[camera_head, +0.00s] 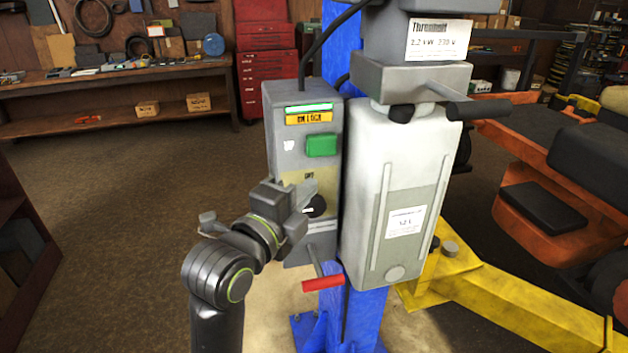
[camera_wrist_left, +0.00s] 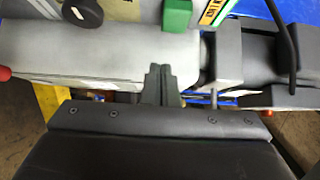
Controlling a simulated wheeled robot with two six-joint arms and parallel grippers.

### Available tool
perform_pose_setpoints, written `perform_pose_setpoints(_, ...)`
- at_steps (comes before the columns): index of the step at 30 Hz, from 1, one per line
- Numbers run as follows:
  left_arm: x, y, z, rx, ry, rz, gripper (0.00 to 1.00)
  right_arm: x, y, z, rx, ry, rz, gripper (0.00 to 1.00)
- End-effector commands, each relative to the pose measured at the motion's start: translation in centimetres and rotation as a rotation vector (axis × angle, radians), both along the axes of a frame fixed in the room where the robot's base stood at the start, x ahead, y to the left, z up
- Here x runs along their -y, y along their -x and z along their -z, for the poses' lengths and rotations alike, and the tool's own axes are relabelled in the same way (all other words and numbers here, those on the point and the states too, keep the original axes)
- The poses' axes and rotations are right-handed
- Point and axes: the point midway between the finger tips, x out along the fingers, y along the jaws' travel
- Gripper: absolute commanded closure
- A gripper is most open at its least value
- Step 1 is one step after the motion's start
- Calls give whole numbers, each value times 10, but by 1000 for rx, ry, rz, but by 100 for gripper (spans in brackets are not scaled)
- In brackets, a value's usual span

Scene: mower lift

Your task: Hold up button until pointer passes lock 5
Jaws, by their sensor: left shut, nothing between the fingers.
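The grey control box (camera_head: 300,140) is on the blue lift post (camera_head: 340,310). My left gripper (camera_head: 307,192) is shut and empty, in front of the box near the button. In the left wrist view its closed fingertips (camera_wrist_left: 158,72) appear apart from the button. A green button (camera_head: 321,145) and an orange lock label (camera_head: 309,118) are higher up. I cannot make out a pointer or lock numbers. My right gripper is out of view.
A red-handled lever (camera_head: 323,284) sticks out below the box. A pale tank (camera_head: 400,190) stands close to its right. A yellow lift arm (camera_head: 520,300) and an orange mower (camera_head: 545,210) are at right. A workbench (camera_head: 120,75) is behind. Floor at left is clear.

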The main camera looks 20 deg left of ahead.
Motion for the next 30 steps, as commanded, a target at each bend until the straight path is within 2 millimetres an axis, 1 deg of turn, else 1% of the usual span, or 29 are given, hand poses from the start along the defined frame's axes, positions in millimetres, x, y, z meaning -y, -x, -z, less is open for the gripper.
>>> perform_pose_setpoints(1, 0, -1, 4, 6, -1, -2, 100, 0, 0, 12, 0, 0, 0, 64)
perform_pose_setpoints(3, 3, -16, 1, 0, 1, -2, 100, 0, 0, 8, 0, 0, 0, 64)
perform_pose_setpoints(5, 5, -27, 1, -1, 0, -3, 100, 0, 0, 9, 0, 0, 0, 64)
perform_pose_setpoints(6, 6, -34, -2, -2, 2, -3, 100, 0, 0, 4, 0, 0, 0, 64)
perform_pose_setpoints(10, 9, -54, -3, -3, 0, -3, 100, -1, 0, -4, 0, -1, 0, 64)
perform_pose_setpoints(15, -5, -70, -3, -2, -4, -6, 100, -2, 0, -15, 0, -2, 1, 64)
perform_pose_setpoints(21, -12, -81, -1, -1, 1, -5, 100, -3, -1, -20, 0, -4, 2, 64)
perform_pose_setpoints(30, -13, -83, 0, 1, 1, -4, 100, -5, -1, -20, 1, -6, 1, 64)
